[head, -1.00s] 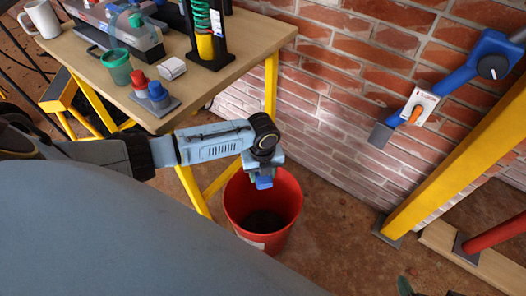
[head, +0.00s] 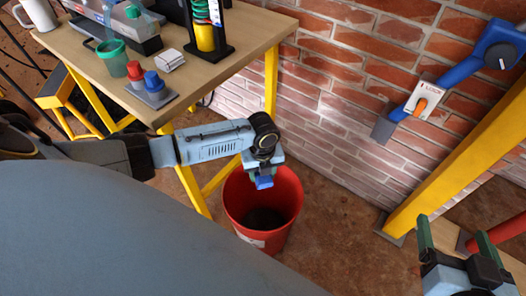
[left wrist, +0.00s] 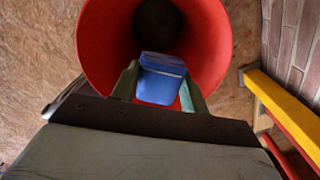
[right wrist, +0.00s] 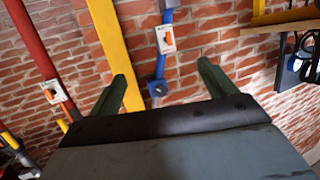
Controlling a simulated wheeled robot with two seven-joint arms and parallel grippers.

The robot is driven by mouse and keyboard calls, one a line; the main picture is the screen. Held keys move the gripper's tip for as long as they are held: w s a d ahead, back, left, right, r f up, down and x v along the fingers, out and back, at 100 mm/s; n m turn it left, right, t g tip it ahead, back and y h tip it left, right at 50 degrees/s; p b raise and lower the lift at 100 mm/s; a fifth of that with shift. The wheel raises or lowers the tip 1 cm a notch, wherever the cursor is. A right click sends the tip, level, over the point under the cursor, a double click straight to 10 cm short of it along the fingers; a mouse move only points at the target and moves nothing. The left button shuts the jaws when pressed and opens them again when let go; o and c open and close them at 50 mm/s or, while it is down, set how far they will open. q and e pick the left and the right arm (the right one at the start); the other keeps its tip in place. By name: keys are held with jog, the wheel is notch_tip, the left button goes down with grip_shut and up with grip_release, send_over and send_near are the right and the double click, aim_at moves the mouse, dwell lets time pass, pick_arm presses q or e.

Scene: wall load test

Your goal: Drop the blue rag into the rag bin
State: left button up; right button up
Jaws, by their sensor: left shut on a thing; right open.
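The blue rag (head: 264,182) is a small folded block held between the fingers of my left gripper (head: 263,172). The left wrist view also shows the rag (left wrist: 161,80) between the two green fingers, with the round opening beyond it. The red rag bin (head: 288,228) stands on the floor with its open top facing up. My left gripper is over the bin's opening, towards its far rim. The bin (left wrist: 97,50) fills the top middle of the left wrist view. My right gripper (head: 455,243) is open and empty at the lower right, far from the bin. Its spread fingers show in the right wrist view (right wrist: 163,85).
A wooden table (head: 235,75) with cups, bottles and a red and a blue knob stands left of the bin. A brick wall (head: 340,105) is behind. A blue bar with an orange-switch plate (head: 427,99) is on the wall. A yellow post (head: 440,180) stands at right.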

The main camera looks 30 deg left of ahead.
pick_arm(q)
jog(key=o, duration=1)
jog(key=shift+o, duration=0.2)
jog(key=shift+r, duration=0.15)
notch_tip(320, 180, up, 4)
jog(key=shift+f+p, duration=0.1)
jog(key=shift+p, duration=1.05)
notch_tip(320, 180, up, 4)
jog(key=shift+f+p, duration=0.1)
jog(key=shift+p, duration=0.85)
pick_arm(e)
jog(key=s+d+f+g+h, duration=0.3)
jog(key=s+d+f+g, duration=0.3)
jog(key=s+f+g, duration=0.5)
pick_arm(q)
jog(key=shift+r+p, duration=1.2)
jog(key=shift+r, duration=1.55)
pick_arm(e)
jog(key=shift+m+h, duration=0.4)
jog(key=shift+s+d+f, duration=0.1)
jog(key=shift+d+f, duration=0.2)
jog(key=shift+f, duration=0.65)
jog(key=shift+s+d+f, duration=0.1)
jog(key=shift+d+f, duration=0.15)
jog(key=shift+f, duration=0.65)
jog(key=shift+s+d+f, duration=0.1)
jog(key=shift+d+f, duration=0.2)
jog(key=shift+f, duration=0.65)
